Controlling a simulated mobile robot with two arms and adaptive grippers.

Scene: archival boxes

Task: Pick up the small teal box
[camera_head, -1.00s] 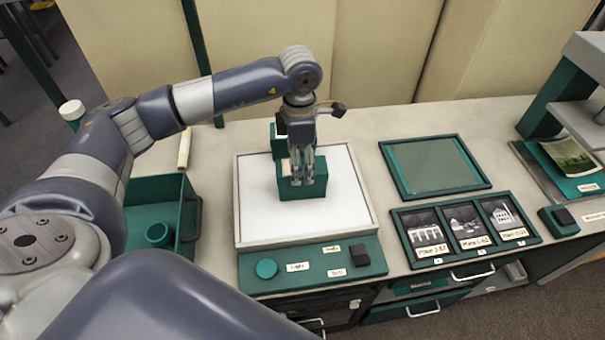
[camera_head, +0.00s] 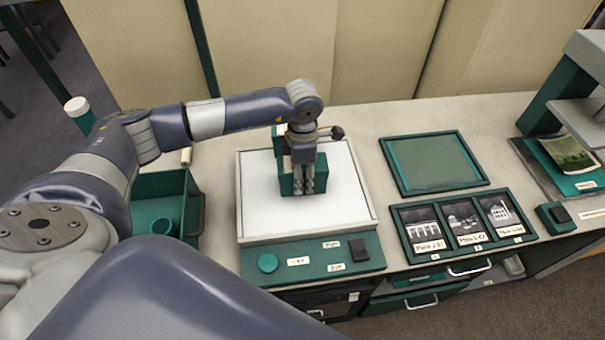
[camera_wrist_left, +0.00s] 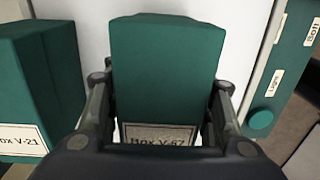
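The small teal box (camera_head: 287,186) stands on the white top of the light table (camera_head: 342,213) in the head view. In the left wrist view the same box (camera_wrist_left: 165,60), with a pale label on its end, fills the space between the two fingers. My left gripper (camera_head: 303,187) is down around it, one finger along its front side and one along its back side. The left gripper (camera_wrist_left: 163,85) has both fingers very close to the box; I cannot tell whether they press on it. My right gripper is not in view.
A second teal box (camera_wrist_left: 40,85), labelled V-21, stands close behind. A green tray (camera_head: 160,186) with a round cup lies left of the light table. A teal-framed panel (camera_head: 433,163) and a frame of photographs (camera_head: 462,227) lie to the right.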

